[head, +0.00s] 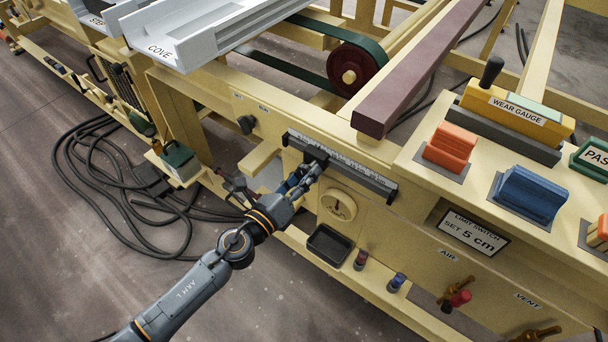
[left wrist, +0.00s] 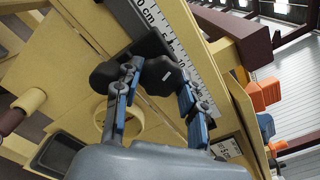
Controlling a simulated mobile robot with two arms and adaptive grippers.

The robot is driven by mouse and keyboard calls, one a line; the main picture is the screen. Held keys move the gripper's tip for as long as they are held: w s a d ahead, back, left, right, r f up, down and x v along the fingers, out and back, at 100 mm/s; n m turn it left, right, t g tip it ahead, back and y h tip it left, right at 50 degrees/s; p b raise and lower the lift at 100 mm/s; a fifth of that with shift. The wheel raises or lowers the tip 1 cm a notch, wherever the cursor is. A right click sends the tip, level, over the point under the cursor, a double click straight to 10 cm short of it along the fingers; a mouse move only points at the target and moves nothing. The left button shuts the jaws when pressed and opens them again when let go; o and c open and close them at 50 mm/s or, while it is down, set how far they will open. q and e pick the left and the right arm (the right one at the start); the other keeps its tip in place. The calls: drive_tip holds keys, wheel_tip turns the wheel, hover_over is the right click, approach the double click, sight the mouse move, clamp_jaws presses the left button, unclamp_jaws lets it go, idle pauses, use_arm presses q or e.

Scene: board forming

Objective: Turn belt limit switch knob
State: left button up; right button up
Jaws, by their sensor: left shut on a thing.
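The black limit switch knob (left wrist: 158,72) sits on the scale rail, a dark bar with a white ruler strip (head: 345,168) on the front of the cream machine. My left gripper (head: 305,174) reaches the rail from the lower left. In the left wrist view my left gripper (left wrist: 160,82) has its blue-padded fingers on both sides of the knob and is shut on it. The fingers and the steep angle hide the pointer's exact reading. A sign (head: 473,230) reads "LIMIT SWITCH SET 5 cm". My right gripper is not in view.
Orange (head: 450,147) and blue (head: 527,196) blocks stand on the right panel. Cables (head: 100,185) lie on the floor.

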use_arm(q)
drive_tip(key=shift+m, duration=2.1)
drive_tip(key=o, duration=1.2)
drive_tip(key=v, duration=1.2)
